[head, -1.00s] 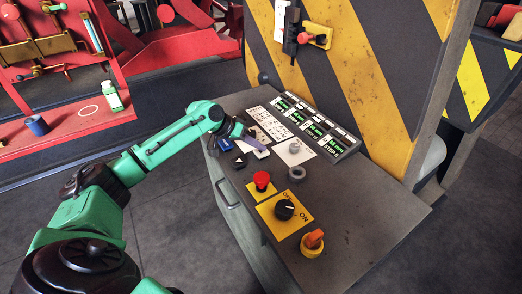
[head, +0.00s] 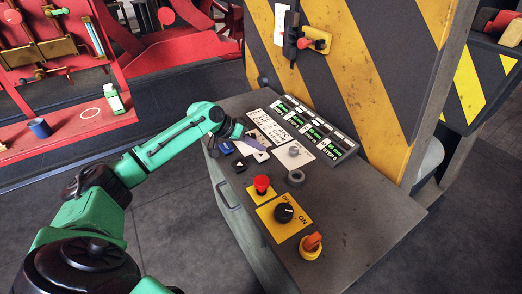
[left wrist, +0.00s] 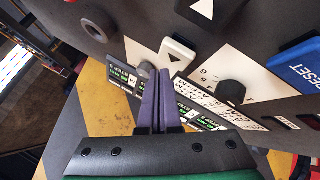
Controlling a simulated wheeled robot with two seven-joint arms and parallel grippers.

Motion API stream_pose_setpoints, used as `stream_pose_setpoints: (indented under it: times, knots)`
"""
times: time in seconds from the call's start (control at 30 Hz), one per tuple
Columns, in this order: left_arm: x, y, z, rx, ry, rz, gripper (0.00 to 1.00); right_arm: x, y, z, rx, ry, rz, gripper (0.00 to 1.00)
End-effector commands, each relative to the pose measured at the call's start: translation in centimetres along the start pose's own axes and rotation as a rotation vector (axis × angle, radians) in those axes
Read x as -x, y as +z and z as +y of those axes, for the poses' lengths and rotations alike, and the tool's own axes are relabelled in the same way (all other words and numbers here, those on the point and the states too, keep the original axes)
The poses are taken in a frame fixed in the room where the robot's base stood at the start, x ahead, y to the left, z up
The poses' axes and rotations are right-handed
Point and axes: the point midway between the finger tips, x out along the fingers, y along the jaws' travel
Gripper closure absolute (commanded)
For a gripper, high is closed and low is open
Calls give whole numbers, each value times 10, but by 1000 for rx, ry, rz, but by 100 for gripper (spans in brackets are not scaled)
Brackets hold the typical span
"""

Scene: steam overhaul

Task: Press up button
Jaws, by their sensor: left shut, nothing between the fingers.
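Two arrow-marked buttons sit on the grey console. The black one with a white triangle (head: 239,164) also shows at the top of the left wrist view (left wrist: 204,9). The white one with a dark triangle (head: 261,157) is also in the left wrist view (left wrist: 178,52). In the head view the black button's triangle points up; the white one's direction is unclear. My left gripper (head: 264,150) has its purple fingers shut and empty. In the left wrist view its tips (left wrist: 160,72) are close beside the white button; contact cannot be told. My right gripper is not in view.
The console (head: 350,222) also carries a blue RESET button (left wrist: 297,67), a red mushroom button (head: 261,183), a black ON/OFF knob (head: 284,212), an orange switch (head: 311,243), grey knobs and a row of displays (head: 318,128). A striped pillar (head: 372,75) rises behind.

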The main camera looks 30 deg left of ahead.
Motion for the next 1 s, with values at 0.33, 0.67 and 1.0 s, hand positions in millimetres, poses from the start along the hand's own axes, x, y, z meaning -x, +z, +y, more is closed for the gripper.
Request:
stream_pose_setpoints:
  times: [0.33,0.67,1.0]
  knots:
    - [6,-4,4,0,0,1,100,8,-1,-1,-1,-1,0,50]
    - [36,-27,26,0,0,2,100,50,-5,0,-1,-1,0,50]
    - [42,-31,31,0,0,1,100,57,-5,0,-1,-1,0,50]
